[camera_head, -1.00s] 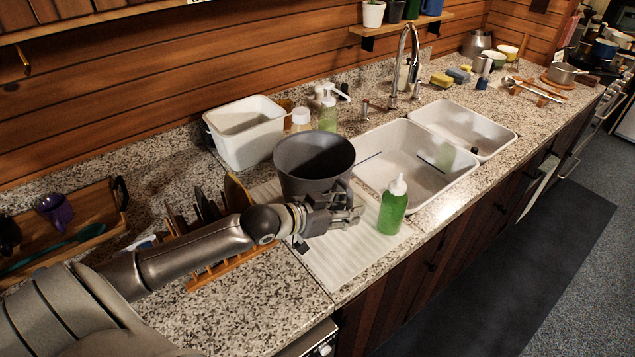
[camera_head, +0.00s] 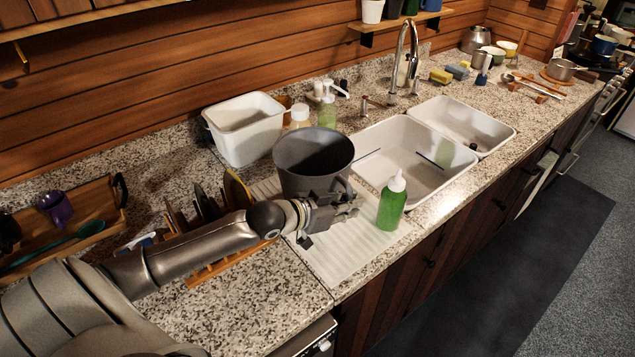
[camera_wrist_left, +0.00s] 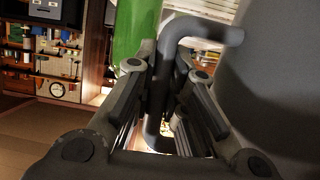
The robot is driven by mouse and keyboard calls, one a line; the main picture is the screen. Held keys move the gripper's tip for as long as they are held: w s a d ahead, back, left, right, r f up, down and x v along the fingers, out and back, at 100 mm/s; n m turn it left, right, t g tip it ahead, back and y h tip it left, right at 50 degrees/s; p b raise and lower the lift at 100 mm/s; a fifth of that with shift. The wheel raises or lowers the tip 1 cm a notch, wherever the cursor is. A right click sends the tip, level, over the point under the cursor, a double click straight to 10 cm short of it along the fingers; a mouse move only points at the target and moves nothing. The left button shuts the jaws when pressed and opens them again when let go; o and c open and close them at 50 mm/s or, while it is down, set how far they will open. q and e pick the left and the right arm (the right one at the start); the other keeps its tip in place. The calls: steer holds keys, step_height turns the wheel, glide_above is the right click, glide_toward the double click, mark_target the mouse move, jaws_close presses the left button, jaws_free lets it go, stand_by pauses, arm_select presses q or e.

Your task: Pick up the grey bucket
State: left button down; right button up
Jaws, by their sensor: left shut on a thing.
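The grey bucket (camera_head: 308,168) stands upright at the white ribbed drainboard, left of the sink, in the head view. Its curved handle (camera_wrist_left: 200,32) shows in the left wrist view, between the fingers, with the bucket's wall (camera_wrist_left: 275,85) at the right. My left gripper (camera_head: 345,208) is at the handle on the bucket's near right side. In the wrist view the left gripper's fingers (camera_wrist_left: 168,95) are closed around the handle. The bucket's underside is partly hidden by my arm, so I cannot tell whether it touches the drainboard. My right gripper is not in view.
A green bottle (camera_head: 392,202) stands close to the right of my left gripper. A white bin (camera_head: 245,140), a soap dispenser (camera_head: 328,108) and a dish rack (camera_head: 215,272) surround the bucket. The double sink (camera_head: 440,185) is to the right.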

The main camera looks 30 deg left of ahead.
arm_select(q)
steer(key=shift+r, duration=0.15)
steer(key=shift+r+b, duration=0.35)
steer(key=shift+r, duration=0.1)
steer(key=s+d+r+b, duration=0.3)
steer(key=s+d+r, duration=0.5)
steer(key=d+r, duration=0.3)
steer(key=shift+d+r, duration=0.25)
steer(key=shift+r, duration=0.2)
steer(key=c, duration=2)
jaws_free()
jaws_close()
steer(key=shift+w, duration=0.1)
